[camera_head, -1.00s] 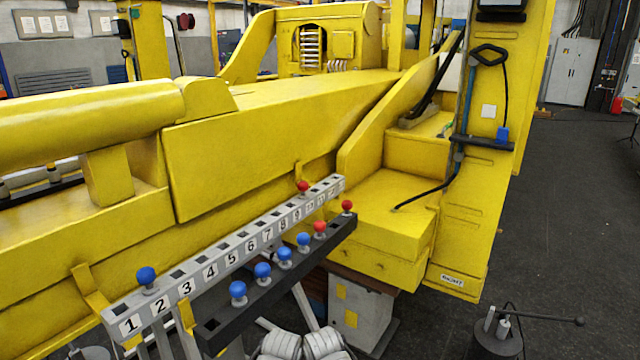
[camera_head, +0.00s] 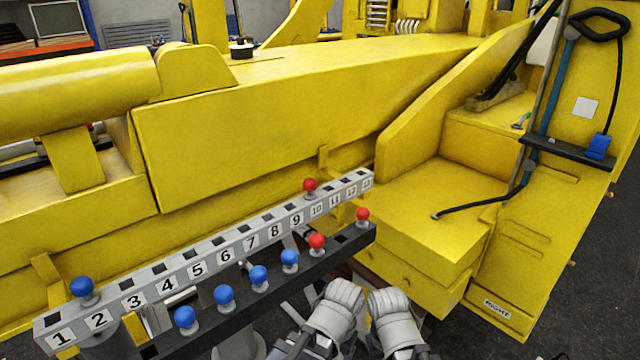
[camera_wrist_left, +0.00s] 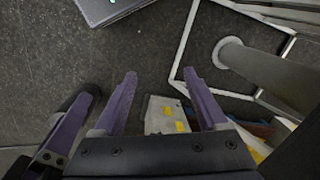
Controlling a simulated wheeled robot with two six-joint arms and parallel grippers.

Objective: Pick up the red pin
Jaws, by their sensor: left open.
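Three red pins show in the head view. One red pin (camera_head: 309,186) stands in the light numbered rail (camera_head: 220,243) near slots 9 and 10. A second red pin (camera_head: 317,241) and a third (camera_head: 362,215) stand in the dark rail (camera_head: 336,243) in front, towards its right end. My left gripper (camera_wrist_left: 160,78) is open in the left wrist view, with nothing between its purple fingers and the floor below. No pin shows in that view.
A blue pin (camera_head: 82,287) stands near slot 2, and several blue pins (camera_head: 224,296) stand in the dark rail. The large yellow boom (camera_head: 290,120) and yellow step block (camera_head: 420,205) lie behind the rails. The left wrist view shows a grey box (camera_wrist_left: 160,110) and a pale floor frame (camera_wrist_left: 180,57).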

